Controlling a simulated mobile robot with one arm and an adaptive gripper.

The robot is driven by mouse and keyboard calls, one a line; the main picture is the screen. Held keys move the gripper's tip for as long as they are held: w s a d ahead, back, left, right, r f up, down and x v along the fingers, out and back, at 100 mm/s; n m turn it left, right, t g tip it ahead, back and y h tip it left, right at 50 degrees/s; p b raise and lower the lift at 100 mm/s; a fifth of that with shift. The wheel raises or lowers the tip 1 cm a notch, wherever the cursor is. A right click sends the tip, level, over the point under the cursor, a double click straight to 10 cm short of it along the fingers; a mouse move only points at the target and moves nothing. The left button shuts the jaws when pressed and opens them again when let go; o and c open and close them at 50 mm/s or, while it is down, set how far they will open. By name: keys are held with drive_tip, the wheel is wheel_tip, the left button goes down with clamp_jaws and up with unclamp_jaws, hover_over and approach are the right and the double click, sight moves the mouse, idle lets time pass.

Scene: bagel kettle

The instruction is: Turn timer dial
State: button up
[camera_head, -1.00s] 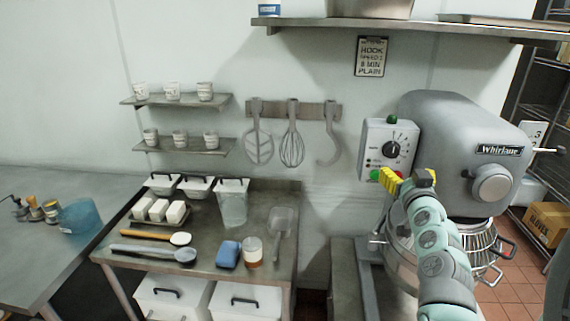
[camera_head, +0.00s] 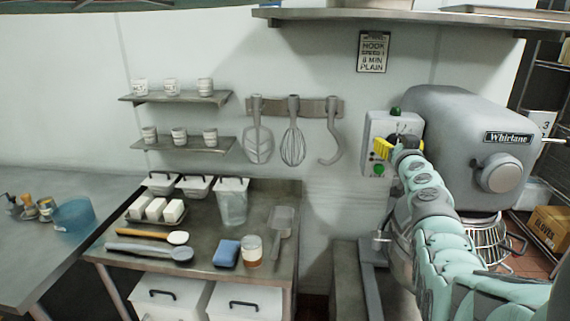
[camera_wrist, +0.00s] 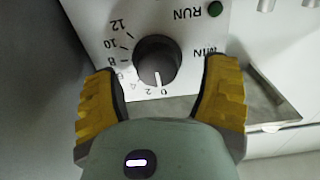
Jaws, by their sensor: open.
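The timer dial (camera_wrist: 155,62) is a round black knob with a white pointer line. It sits on a pale control panel (camera_head: 374,131) beside the mixer. In the wrist view the numbers run upside down around it, and the line points near 0 and 2. My gripper (camera_wrist: 163,74) is open, with one yellow finger on each side of the dial and visible gaps between fingers and knob. In the head view my gripper (camera_head: 398,145) is in front of the panel and hides most of the dial.
A green button (camera_wrist: 214,9) labelled RUN is near the dial. The grey mixer (camera_head: 462,125) stands close on the right. Hanging tools (camera_head: 293,140) are on the wall to the left.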

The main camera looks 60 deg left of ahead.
drive_tip(key=shift+w+a+b, duration=0.45)
drive_tip(key=shift+w, duration=0.1)
drive_tip(key=shift+c, duration=0.2)
drive_tip(key=shift+f, duration=0.1)
drive_tip(key=c, duration=1.2)
drive_tip(key=shift+o, duration=0.2)
drive_tip(key=shift+d, duration=0.1)
